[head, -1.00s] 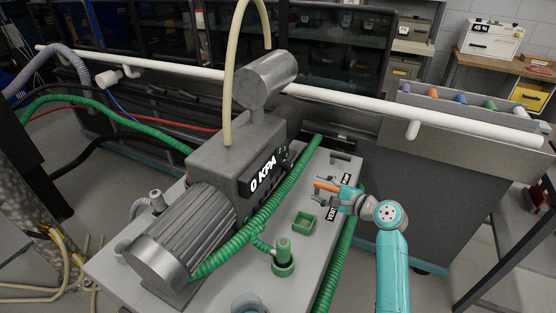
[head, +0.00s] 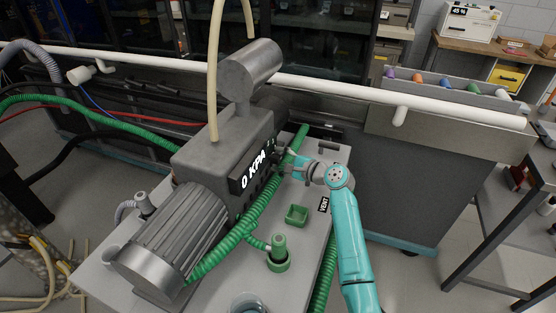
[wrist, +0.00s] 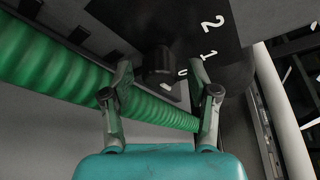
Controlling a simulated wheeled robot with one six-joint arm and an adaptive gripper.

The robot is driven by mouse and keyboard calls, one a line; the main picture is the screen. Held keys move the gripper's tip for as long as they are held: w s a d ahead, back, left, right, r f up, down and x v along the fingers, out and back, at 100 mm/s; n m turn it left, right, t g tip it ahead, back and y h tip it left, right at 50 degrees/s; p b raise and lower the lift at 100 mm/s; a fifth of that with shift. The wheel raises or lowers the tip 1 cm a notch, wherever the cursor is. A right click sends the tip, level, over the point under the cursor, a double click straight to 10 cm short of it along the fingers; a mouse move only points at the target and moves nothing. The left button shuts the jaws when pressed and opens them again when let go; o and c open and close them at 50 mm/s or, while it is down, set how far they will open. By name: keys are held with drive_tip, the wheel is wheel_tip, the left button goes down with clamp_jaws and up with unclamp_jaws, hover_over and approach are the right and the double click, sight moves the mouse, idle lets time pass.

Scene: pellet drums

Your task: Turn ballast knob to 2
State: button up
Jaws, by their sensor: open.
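The ballast knob (wrist: 158,66) is a dark round knob on a black panel, seen in the wrist view with white marks 0, 1 and 2 (wrist: 212,21) beside it. My gripper (wrist: 162,82) is open, with one finger on each side of the knob in the picture. I cannot tell whether the fingers touch it. In the head view my gripper (head: 285,162) is at the pump's (head: 225,150) right side, by the display reading 0 KPA (head: 253,171); the knob is hard to make out there.
A green ribbed hose (wrist: 60,70) runs close behind the fingers in the wrist view. A green square tray (head: 297,215), a green fitting (head: 278,252) and a VENT label (head: 323,205) are on the grey bench top (head: 300,285). A white pipe (head: 400,98) crosses behind.

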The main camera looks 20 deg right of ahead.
drive_tip(key=shift+w+a, duration=0.2)
drive_tip(key=shift+w, duration=0.1)
drive_tip(key=shift+c, duration=0.3)
clamp_jaws()
drive_tip(key=shift+f, duration=0.1)
drive_tip(key=shift+n+t, duration=0.6)
drive_tip(key=shift+n, duration=0.6)
drive_tip(key=shift+n+t+y, duration=0.3)
drive_tip(key=shift+n+t, duration=0.4)
drive_tip(key=shift+n, duration=1.2)
